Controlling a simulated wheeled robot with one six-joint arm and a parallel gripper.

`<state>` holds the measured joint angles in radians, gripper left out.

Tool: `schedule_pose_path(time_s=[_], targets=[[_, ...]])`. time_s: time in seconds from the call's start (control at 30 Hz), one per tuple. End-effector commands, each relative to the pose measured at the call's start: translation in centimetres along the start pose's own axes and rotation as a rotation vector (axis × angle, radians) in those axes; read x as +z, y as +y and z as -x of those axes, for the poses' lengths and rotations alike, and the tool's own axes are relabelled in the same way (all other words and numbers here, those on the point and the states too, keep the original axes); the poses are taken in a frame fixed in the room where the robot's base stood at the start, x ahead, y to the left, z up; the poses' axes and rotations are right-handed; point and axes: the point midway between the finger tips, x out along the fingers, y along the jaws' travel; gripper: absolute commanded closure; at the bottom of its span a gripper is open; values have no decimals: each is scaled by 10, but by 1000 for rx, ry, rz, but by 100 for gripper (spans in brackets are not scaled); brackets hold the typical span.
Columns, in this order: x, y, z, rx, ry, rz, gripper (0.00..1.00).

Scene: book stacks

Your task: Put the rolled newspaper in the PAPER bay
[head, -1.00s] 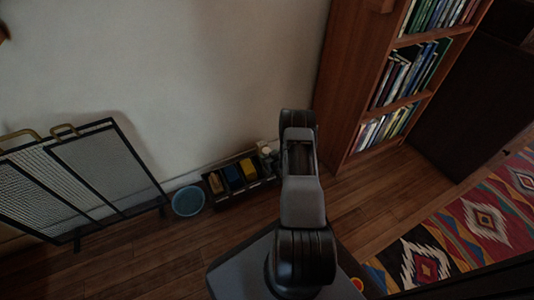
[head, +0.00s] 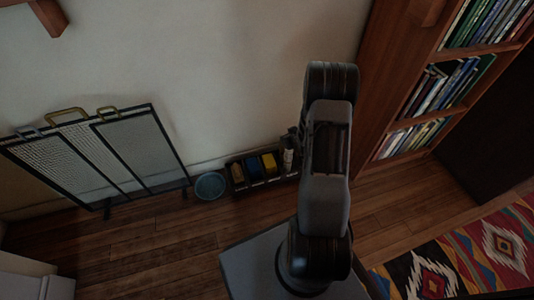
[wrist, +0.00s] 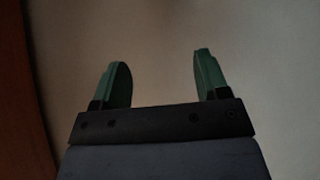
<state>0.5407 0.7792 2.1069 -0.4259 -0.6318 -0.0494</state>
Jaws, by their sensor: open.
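My gripper (wrist: 160,76) shows in the wrist view with its two green fingers wide apart and nothing between them. A pale wall fills the space beyond it. In the head view my arm hides the gripper's end. A dark divided bin (head: 258,184) stands on the floor against the wall, left of my arm. Brown, blue and yellow things show in its sections. A small pale shape shows at its right end, partly hidden by my arm; I cannot tell what it is. No bay label is readable, and I cannot make out a rolled newspaper.
A tall wooden bookcase (head: 372,100) is on the right, with a patterned rug (head: 480,245) in front. The wooden floor (head: 150,245) at left is clear.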

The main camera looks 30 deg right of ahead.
Motion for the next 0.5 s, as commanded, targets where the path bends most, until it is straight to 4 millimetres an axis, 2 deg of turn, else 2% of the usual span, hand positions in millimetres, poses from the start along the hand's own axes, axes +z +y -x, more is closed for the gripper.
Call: schedule_pose_path(time_s=[0.03, 0.17, 0.2, 0.33, 0.5], targets=[[-28, -9, 19, 6, -34, 18, 32], [-70, -36, 73, 15, -158, 26, 32], [-79, -46, 92, 14, -195, 24, 32], [-96, -80, 159, -7, -309, 12, 32], [-94, -119, 241, -63, -442, -3, 32]])
